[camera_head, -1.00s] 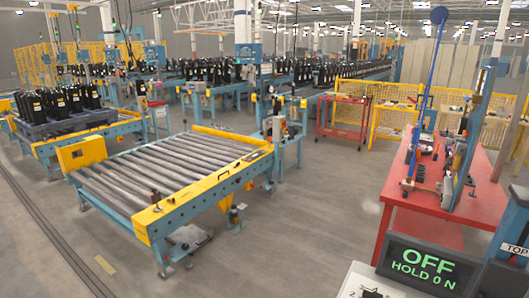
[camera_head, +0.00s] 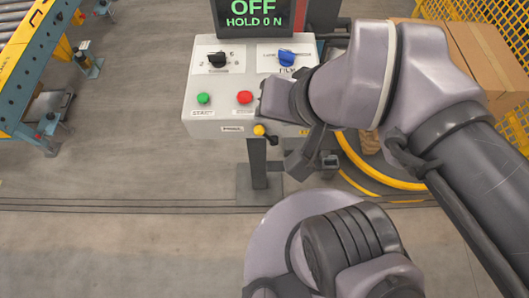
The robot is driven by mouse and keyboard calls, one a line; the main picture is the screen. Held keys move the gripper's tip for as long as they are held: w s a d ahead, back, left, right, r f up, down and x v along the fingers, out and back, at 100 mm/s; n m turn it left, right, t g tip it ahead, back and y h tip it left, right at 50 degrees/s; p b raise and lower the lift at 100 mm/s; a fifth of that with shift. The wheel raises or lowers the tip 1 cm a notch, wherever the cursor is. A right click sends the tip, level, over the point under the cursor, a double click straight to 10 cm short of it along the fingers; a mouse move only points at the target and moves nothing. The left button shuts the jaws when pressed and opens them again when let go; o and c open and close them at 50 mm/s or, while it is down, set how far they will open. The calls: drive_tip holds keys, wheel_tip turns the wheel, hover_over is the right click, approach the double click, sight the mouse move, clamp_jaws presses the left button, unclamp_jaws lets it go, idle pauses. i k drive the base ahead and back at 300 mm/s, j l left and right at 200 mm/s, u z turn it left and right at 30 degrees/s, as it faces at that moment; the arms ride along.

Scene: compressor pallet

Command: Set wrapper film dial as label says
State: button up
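A light grey control box (camera_head: 222,122) stands on a post in the upper middle. Its blue dial (camera_head: 287,58) is at the upper right of the sloped face, with a white label around it. The label's lower word seems to read FILM and is partly covered by my arm; its setting text is too small to read surely. A black dial (camera_head: 217,59) sits to the left. My gripper (camera_head: 299,152) seems to be at the box's lower right edge, below the blue dial and apart from it. Its fingers are dark and partly hidden, so their opening is unclear.
A display (camera_head: 253,15) above the box reads OFF, HOLD 0 N. A yellow fence and cardboard boxes (camera_head: 480,62) stand right.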

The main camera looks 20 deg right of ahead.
sight(287, 58)
drive_tip(key=k+l+z, duration=0.3)
drive_tip(key=z, duration=0.2)
drive_tip(key=k+l+z, duration=0.3)
drive_tip(key=z, duration=0.2)
drive_tip(key=k+l+z, duration=0.15)
drive_tip(key=l+z, duration=0.35)
drive_tip(key=l+u, duration=0.1)
drive_tip(key=u, duration=1.75)
